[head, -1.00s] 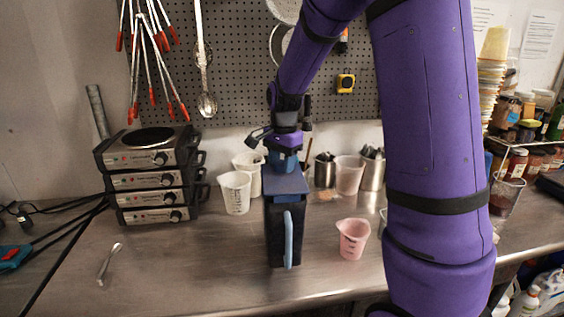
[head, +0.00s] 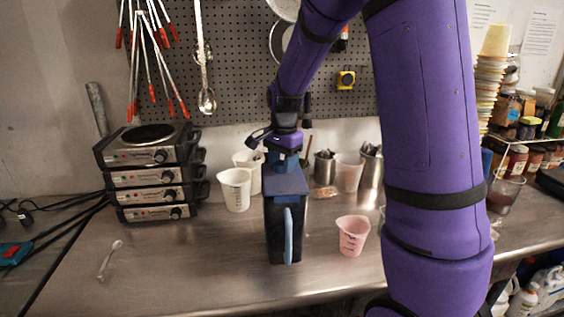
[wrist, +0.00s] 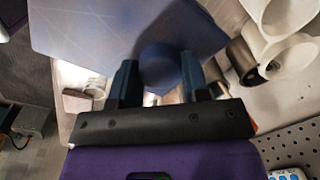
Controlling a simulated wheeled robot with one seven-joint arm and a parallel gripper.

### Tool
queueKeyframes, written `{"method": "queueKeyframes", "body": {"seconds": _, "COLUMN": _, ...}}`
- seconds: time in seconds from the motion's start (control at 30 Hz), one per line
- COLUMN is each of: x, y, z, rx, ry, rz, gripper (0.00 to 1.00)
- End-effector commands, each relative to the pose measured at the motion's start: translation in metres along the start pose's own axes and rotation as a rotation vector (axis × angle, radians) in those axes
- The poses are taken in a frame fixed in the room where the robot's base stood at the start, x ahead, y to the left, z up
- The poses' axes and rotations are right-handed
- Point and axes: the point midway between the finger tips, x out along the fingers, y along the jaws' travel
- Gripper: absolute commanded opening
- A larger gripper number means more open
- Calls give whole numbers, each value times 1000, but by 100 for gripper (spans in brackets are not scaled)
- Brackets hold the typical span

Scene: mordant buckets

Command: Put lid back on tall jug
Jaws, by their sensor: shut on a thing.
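The tall jug (head: 279,240) is dark with a light blue handle facing me, and stands upright on the metal bench in the head view. The flat blue lid (head: 287,183) is level, right at the jug's top; I cannot tell if it is fully seated or slightly above. My gripper (head: 284,156) is above the lid, pointing down, shut on its round knob. In the wrist view the lid (wrist: 95,28) fills the upper left, and the knob (wrist: 160,66) sits between the fingertips (wrist: 158,80). The jug's mouth is hidden under the lid.
White measuring cups (head: 235,190) stand behind and left of the jug, steel cups (head: 325,168) behind right. A pink cup (head: 352,236) stands to the right. Stacked hotplates (head: 150,170) and a spoon (head: 110,260) are at left. Bench around the jug's left is clear.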

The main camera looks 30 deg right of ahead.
Motion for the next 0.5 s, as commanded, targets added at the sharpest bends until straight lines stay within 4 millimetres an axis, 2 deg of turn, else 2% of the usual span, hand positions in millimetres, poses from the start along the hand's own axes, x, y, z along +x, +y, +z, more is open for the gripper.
{"method": "queueKeyframes", "body": {"seconds": 0.5, "x": 6, "y": 0, "z": 0, "rx": 0, "ry": 0, "rz": 1, "gripper": 19}}
